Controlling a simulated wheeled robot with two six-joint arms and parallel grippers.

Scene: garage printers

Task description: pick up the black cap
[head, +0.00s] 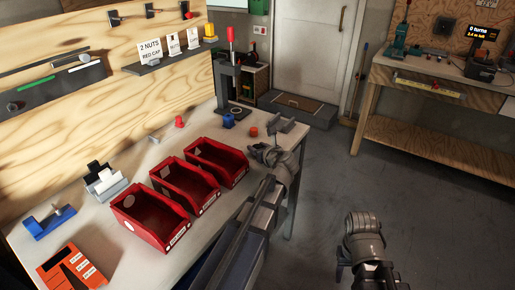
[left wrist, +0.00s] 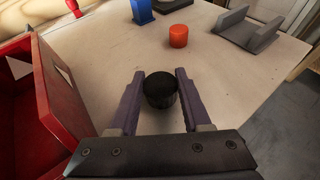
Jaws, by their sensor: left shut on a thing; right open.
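The black cap (left wrist: 160,90) is between the two fingers of my left gripper (left wrist: 158,88) in the left wrist view. The gripper is shut on it, with a finger on each side. I cannot tell whether the cap touches the table or is just above it. In the head view my left gripper (head: 262,152) is over the workbench's right end, and its own body hides the cap. My right gripper (head: 362,243) is open and empty, out over the floor to the right of the bench.
An orange cap (left wrist: 178,37) and a grey cradle (left wrist: 248,32) stand just beyond. A blue block (head: 228,121) sits by the press (head: 231,75). Red bins (head: 218,161) line the bench left of my left gripper. Floor (head: 400,185) on the right is clear.

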